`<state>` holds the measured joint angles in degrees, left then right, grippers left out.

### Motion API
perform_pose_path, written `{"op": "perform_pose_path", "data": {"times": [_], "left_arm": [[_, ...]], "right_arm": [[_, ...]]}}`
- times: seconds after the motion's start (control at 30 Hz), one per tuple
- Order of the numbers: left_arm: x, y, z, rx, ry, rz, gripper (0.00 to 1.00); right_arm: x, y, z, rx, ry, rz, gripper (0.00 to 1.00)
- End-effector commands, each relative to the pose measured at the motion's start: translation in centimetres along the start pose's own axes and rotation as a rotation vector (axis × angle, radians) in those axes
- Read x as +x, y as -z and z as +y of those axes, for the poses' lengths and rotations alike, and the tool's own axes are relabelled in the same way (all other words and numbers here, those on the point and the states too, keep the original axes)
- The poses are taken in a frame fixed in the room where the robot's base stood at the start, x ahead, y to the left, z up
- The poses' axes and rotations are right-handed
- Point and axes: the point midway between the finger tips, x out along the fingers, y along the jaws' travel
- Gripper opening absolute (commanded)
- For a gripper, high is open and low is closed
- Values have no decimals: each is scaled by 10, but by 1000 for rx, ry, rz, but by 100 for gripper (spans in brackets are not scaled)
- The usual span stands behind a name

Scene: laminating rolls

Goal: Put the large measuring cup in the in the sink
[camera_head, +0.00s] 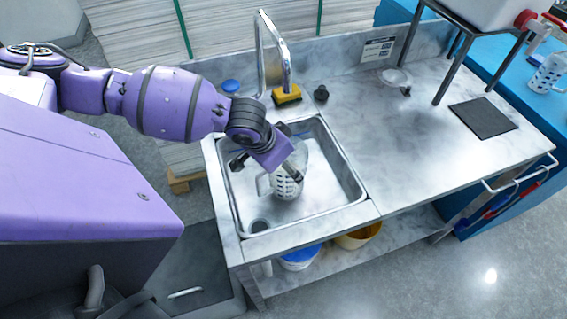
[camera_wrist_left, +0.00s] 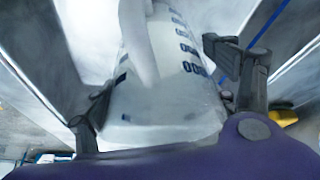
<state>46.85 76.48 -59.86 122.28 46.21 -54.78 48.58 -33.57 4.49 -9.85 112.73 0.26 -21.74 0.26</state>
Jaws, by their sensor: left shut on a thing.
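The large measuring cup (camera_head: 287,184) is a translucent white jug with dark markings and a handle. It is inside the metal sink basin (camera_head: 331,192), in the area enclosed by its walls. My left gripper (camera_head: 270,170) reaches down over the basin and is shut on the cup. In the left wrist view the cup (camera_wrist_left: 160,95) fills the space between the two dark fingers of the gripper (camera_wrist_left: 165,75). Whether the cup's base touches the sink floor is hard to tell. My right gripper is not in view.
A tall faucet (camera_head: 263,55) stands behind the basin, with a yellow sponge (camera_head: 287,95) and a dark knob (camera_head: 321,93) beside it. The counter (camera_head: 400,150) right of the sink is mostly clear. A black mat (camera_head: 484,117) and a metal stand are farther right.

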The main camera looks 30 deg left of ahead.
Motion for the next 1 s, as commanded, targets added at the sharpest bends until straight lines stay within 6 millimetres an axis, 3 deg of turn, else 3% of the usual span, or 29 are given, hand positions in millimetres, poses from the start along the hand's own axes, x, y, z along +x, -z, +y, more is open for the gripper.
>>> {"op": "perform_pose_path", "data": {"times": [0.33, 0.37, 0.5, 0.87, 1.0], "left_arm": [[1, 2, 0, 1, 1, 7, 26], [2, 1, -1, 1, 2, 5, 82], [2, 1, -1, 1, 1, 5, 98], [1, 1, -1, 1, 2, 5, 98], [-11, 2, -2, 1, 3, 6, 98]], "right_arm": [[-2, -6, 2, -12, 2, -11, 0], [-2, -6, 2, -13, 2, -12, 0], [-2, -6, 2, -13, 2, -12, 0], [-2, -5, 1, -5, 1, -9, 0], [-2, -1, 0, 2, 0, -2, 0]]}}
